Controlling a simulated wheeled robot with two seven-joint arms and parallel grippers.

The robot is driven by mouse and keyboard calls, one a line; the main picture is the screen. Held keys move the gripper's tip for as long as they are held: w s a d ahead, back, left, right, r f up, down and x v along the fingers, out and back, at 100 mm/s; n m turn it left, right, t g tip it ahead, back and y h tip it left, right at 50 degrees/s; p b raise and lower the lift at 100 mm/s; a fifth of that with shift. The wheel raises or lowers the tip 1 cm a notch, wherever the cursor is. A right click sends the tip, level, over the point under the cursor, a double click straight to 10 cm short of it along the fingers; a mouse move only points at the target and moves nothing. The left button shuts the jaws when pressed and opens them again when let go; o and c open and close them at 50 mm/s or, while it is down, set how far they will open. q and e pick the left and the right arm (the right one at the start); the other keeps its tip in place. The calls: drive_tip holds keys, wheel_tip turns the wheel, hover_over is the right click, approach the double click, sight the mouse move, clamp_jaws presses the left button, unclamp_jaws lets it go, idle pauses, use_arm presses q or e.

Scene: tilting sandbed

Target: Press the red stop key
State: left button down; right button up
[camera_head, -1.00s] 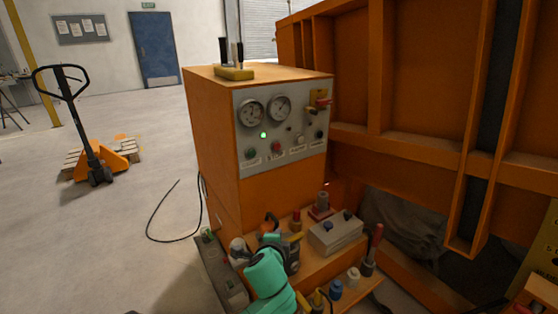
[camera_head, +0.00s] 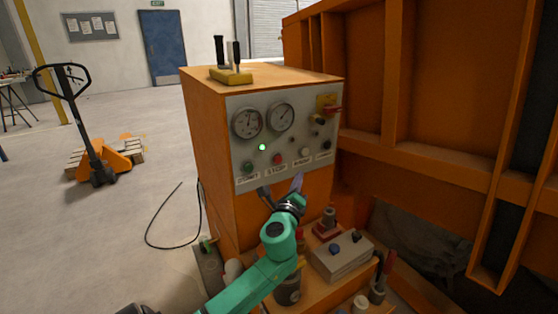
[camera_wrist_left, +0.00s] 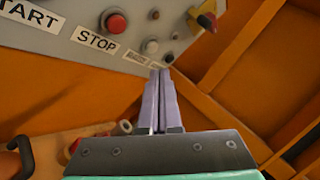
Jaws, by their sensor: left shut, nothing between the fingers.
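The red stop key (camera_head: 277,158) is a small round button on the grey control panel (camera_head: 309,99) of the orange cabinet, above a STOP label. In the left wrist view the red key (camera_wrist_left: 117,23) stands at the top, left of my fingers, with the STOP label (camera_wrist_left: 96,40) below it. My left gripper (camera_head: 297,182) is at the panel's lower edge, below and right of the key. In the left wrist view its two fingers (camera_wrist_left: 160,72) are shut together, empty, and apart from the key. My right gripper is not in view.
A green key (camera_head: 247,167) sits left of the red one, and a pale knob (camera_head: 305,152) sits right. A red and yellow switch (camera_head: 328,105) is at the panel's upper right. Below, a grey box (camera_head: 342,258) and several tools crowd the orange ledge. Orange framing stands at right.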

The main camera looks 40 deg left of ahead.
sight(282, 158)
use_arm(q)
drive_tip(key=w+a+b, duration=0.1)
drive_tip(key=w+a, duration=0.1)
drive_tip(key=a, duration=0.6)
drive_tip(key=shift+w+a, duration=0.2)
drive_tip(key=shift+w, duration=0.1)
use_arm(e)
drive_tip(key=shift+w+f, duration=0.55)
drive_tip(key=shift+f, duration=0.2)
use_arm(q)
drive_tip(key=shift+a+b, duration=0.1)
drive_tip(key=shift+b, duration=0.2)
idle(0.6)
drive_tip(key=shift+w+a, duration=0.15)
drive_tip(key=shift+a, duration=0.2)
drive_tip(key=shift+w+a, duration=0.15)
drive_tip(key=shift+a, duration=0.3)
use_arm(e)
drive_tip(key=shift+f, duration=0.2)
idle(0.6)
use_arm(q)
drive_tip(key=shift+s+d, duration=0.3)
drive_tip(key=shift+d, duration=0.6)
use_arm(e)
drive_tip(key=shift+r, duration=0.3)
use_arm(q)
drive_tip(key=shift+f, duration=0.1)
